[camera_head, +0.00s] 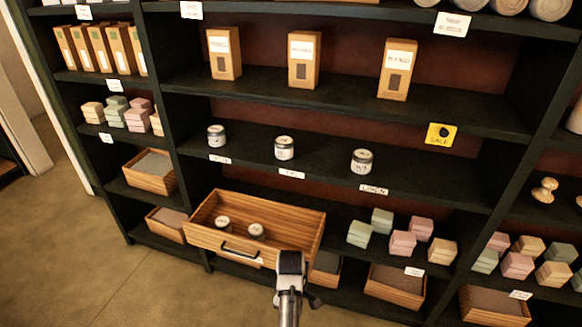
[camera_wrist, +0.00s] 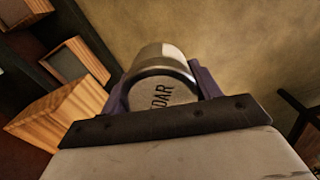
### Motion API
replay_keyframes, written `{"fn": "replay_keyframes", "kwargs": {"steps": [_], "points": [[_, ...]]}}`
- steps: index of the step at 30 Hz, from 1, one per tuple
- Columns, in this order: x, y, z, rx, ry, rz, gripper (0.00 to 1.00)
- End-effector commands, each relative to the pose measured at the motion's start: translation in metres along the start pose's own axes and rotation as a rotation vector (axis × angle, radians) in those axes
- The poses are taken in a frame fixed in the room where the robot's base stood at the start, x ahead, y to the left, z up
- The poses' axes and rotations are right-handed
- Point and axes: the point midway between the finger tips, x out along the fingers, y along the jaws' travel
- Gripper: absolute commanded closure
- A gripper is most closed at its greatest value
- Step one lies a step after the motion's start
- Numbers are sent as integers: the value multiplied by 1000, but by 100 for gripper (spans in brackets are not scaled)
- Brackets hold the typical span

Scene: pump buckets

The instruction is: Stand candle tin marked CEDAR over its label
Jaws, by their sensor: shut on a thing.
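A silver-rimmed tin (camera_wrist: 165,57) sits between the purple-grey fingers of my gripper (camera_wrist: 163,88) in the wrist view. In the head view my gripper (camera_head: 291,264) is in front of the open wooden drawer's right part, and the held tin cannot be made out. Three tins stand on the middle shelf: left (camera_head: 216,135), centre (camera_head: 284,147) and right (camera_head: 362,161). Shelf-edge labels lie below them: left (camera_head: 220,158), centre (camera_head: 291,174) and right (camera_head: 374,189), which seems to read LINEN.
The pulled-out drawer (camera_head: 312,232) holds two more tins, left (camera_head: 223,223) and right (camera_head: 256,232). Tall boxes (camera_head: 304,60) stand on the shelf above. Stacked soaps (camera_head: 402,243) fill the lower right; the floor (camera_head: 120,285) is clear at left.

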Motion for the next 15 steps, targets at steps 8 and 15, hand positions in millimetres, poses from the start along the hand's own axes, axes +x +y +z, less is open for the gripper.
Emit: {"fn": "replay_keyframes", "kwargs": {"steps": [8, 15], "points": [[58, -3, 2, 527, -1, 0, 64], [91, -5, 3, 899, 1, 1, 64]]}}
